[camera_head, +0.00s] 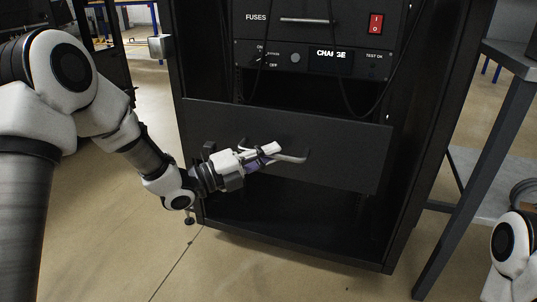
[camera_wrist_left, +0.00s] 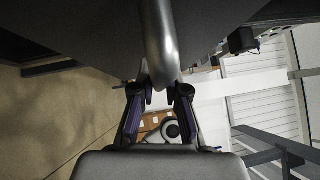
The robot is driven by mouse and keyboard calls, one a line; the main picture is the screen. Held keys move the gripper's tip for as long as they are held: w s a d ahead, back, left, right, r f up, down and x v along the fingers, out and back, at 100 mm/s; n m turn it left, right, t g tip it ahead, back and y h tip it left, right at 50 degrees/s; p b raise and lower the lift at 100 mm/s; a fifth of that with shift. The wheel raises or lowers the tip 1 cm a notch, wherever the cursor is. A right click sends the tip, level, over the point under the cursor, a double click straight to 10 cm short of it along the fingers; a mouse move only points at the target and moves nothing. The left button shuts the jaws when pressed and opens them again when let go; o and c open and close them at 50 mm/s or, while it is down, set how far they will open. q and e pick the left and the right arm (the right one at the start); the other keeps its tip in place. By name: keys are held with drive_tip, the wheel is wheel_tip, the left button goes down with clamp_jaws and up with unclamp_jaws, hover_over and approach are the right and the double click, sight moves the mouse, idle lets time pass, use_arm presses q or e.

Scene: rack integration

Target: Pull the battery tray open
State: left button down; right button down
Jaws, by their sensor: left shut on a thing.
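The battery tray's wide dark front panel (camera_head: 345,155) spans the lower half of the black rack, below the switch panel. A bar handle (camera_head: 292,158) sits across its front. My left gripper (camera_head: 272,150) reaches in from the left and is shut on this handle. In the left wrist view the grey handle bar (camera_wrist_left: 160,45) runs down between the two fingers of my left gripper (camera_wrist_left: 160,92). I cannot tell how far the tray stands out from the rack. My right gripper is out of view; only part of my right arm shows at the lower right.
The rack (camera_head: 440,110) has an open bottom bay (camera_head: 290,220) under the tray. Black cables (camera_head: 345,95) hang in front of the switch panel (camera_head: 315,57). A grey table (camera_head: 490,110) stands close on the right. The floor before the rack is clear.

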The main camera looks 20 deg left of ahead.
use_arm(q)
drive_tip(key=c, duration=1.2)
unclamp_jaws()
drive_tip(key=v, duration=1.2)
